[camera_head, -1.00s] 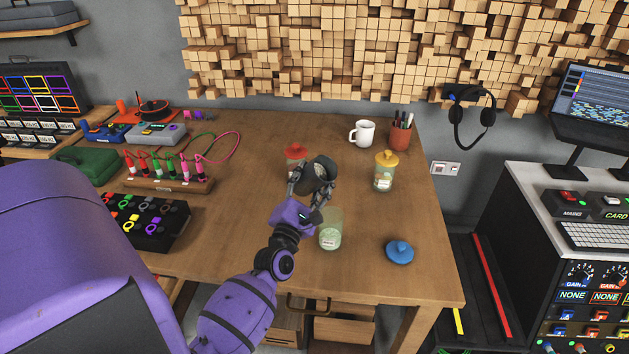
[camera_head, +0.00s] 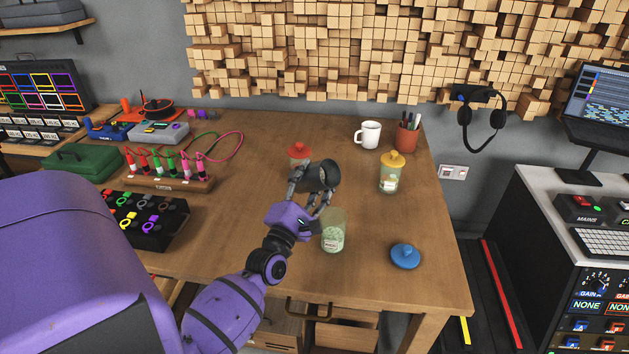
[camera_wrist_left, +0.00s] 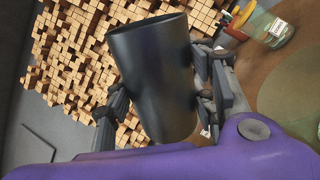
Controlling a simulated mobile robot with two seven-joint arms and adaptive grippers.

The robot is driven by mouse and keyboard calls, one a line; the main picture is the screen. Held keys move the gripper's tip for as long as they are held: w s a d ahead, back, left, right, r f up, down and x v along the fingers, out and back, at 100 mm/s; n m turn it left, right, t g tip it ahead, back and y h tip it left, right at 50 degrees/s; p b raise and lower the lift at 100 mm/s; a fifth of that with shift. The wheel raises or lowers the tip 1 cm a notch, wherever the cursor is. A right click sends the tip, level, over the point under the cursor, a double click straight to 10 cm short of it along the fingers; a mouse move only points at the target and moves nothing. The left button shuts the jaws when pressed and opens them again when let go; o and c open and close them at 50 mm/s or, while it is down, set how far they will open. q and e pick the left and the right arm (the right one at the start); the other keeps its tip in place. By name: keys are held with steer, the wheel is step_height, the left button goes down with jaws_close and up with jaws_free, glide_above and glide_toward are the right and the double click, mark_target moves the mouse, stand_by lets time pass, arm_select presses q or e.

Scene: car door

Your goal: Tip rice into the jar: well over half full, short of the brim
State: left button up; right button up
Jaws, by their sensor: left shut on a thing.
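My left gripper (camera_head: 311,191) is shut on a dark grey cup (camera_head: 323,174), held above the table and tilted well over on its side, its mouth toward the right. The cup also fills the middle of the left wrist view (camera_wrist_left: 155,80); its inside is hidden there. An open glass jar (camera_head: 333,234) stands upright just below and right of the gripper. Pale green-white contents show in its lower part, apparently past half; the exact level is unclear. A blue lid (camera_head: 405,256) lies to its right. I see no falling grains. My right gripper is not in view.
A red-lidded jar (camera_head: 299,151) stands behind the cup, and a yellow-lidded jar (camera_head: 390,177) to the right. A white mug (camera_head: 369,135) and a pen holder (camera_head: 406,137) are at the back. A rack of coloured plugs (camera_head: 166,178) is at left. The table's front middle is clear.

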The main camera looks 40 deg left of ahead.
arm_select(q)
steer(key=shift+f+m+h+b, duration=0.3)
steer(key=shift+m+b, duration=0.2)
steer(key=shift+m, duration=0.3)
steer(key=shift+f+m+t+b, duration=0.1)
steer(key=shift+m+t+b, duration=0.2)
steer(key=shift+m+t, duration=0.1)
steer(key=shift+f+m+h+b, duration=0.1)
steer(key=shift+m+h+b, duration=0.2)
steer(key=shift+m+h, duration=0.1)
